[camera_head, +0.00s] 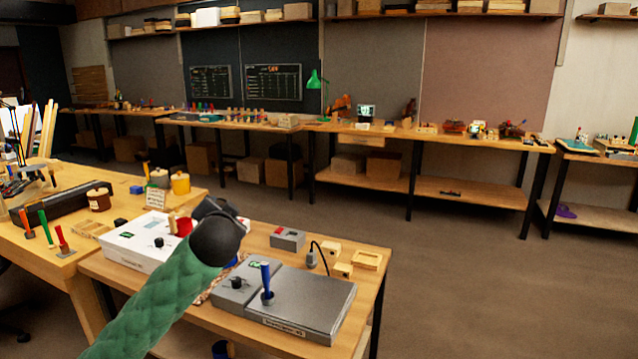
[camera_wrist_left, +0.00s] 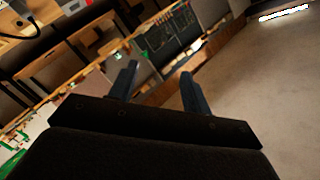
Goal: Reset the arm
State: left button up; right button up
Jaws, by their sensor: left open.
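My left arm (camera_head: 165,300), in a green padded sleeve, comes in from the bottom left and reaches over the near bench. Its black wrist (camera_head: 215,240) is above the bench, in front of the white box. The fingers are mostly hidden behind the wrist in the head view. In the left wrist view my left gripper (camera_wrist_left: 158,85) has its two dark fingers apart with nothing between them. My right gripper is in neither view.
On the near bench are a grey box with a blue-handled lever (camera_head: 266,280), a white box (camera_head: 135,243), a small grey box (camera_head: 287,238) and wooden blocks (camera_head: 331,248). A yellow pot (camera_head: 180,184) stands on the left bench. The floor (camera_head: 460,270) at right is clear.

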pick_arm(q)
jog(key=s+d+f+n+g+h+p, duration=0.1)
jog(key=s+d+f+g+h, duration=0.15)
jog(key=s+f, duration=0.75)
jog(key=s+d+f+n+g+h+p, duration=0.15)
jog(key=s+d+f+g, duration=0.25)
jog(key=s+f, duration=0.6)
jog(key=s+d+f+n+g+p, duration=0.1)
jog(key=s+f+g, duration=0.2)
jog(key=s+f, duration=0.8)
jog(key=s+d+f+n+g+h+p, duration=0.1)
jog(key=s+f+g, duration=0.3)
jog(key=s+f, duration=0.8)
jog(key=s+p, duration=0.1)
jog(key=s, duration=0.4)
jog(key=shift+s+f, duration=0.15)
jog(key=shift+f, duration=0.15)
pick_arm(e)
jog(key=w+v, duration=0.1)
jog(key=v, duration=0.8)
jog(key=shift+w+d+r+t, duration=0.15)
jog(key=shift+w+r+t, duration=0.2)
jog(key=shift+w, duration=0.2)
